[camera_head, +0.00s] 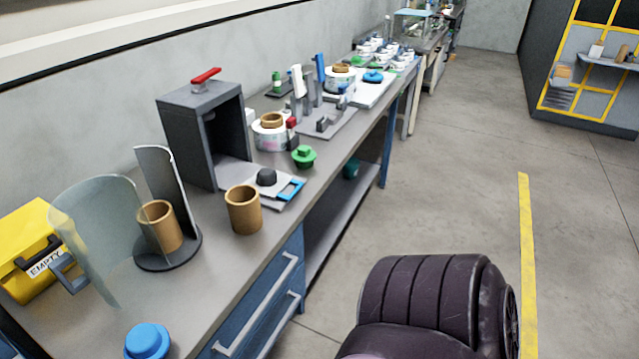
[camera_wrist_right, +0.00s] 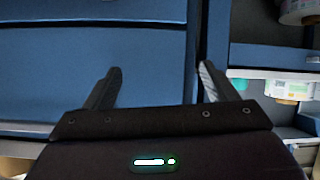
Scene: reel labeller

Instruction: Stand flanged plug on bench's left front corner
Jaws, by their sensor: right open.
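A blue plug (camera_head: 148,341) with a round raised top stands near the front edge of the bench (camera_head: 205,285), at the bottom of the head view. A green flanged plug (camera_head: 304,156) stands further along the bench near its front edge, with a small knob on top. I cannot tell which plug the task means. My right gripper (camera_wrist_right: 158,85) is open and empty in the right wrist view, facing a blue drawer front. My left gripper is not in view.
A cardboard core (camera_head: 243,210) stands near the front edge. Drawer handles (camera_head: 262,305) project below the bench.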

